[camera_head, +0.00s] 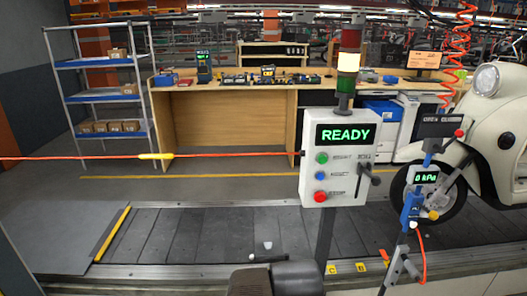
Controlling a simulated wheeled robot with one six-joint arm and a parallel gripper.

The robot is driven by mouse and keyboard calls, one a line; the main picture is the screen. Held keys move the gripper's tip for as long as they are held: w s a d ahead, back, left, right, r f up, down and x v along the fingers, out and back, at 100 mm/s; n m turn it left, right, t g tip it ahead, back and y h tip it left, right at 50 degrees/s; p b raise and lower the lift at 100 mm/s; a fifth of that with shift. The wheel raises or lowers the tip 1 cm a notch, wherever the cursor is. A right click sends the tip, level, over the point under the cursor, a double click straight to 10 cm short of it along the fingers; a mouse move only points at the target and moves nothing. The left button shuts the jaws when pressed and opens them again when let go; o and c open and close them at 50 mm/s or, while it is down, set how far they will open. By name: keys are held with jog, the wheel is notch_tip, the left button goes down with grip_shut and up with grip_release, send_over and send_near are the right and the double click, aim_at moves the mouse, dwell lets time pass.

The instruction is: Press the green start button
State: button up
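The green start button (321,158) is the top one in a column of buttons on a light grey control box (342,143). Its small label is too blurred to read surely. The box's display (343,134) reads "READY" in green. What seems to be my gripper (267,255) is at the bottom centre, low over the conveyor, below and left of the box and apart from the button. It is small and dark, and I cannot tell whether its fingers are open or shut.
A blue button (320,175) and a red button (320,197) sit below the green one. A black lever (364,170) sticks out at the box's right side. A signal tower (347,62) stands on top. An orange rope (230,154) crosses left of the box. A scooter (480,150) stands right.

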jog(key=shift+w, duration=0.15)
grip_shut()
jog(key=shift+w, duration=0.1)
dwell(1.8)
